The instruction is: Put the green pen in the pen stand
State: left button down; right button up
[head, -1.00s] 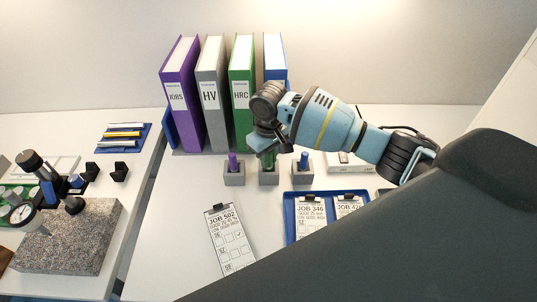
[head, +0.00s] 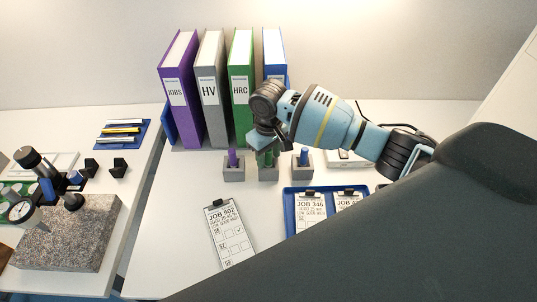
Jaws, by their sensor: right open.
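The green pen (head: 268,159) stands upright in the middle of three small grey stands (head: 268,174), its upper part partly hidden by my right gripper. My right gripper (head: 264,145) is open, just above the pen and stand. I cannot tell whether its fingers touch the pen. My left gripper is not in view.
Side stands hold a purple pen (head: 232,157) and a blue pen (head: 304,155). Behind are binders, including a green HRC one (head: 241,95). A blue tray (head: 290,212) and a JOB 502 clipboard (head: 228,235) lie in front. A hardness tester stands on a granite block (head: 70,235) at left.

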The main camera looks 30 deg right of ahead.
notch_tip(320, 180, up, 8)
jog(key=shift+f+p, duration=0.25)
jog(key=shift+p, duration=0.05)
dwell(0.7)
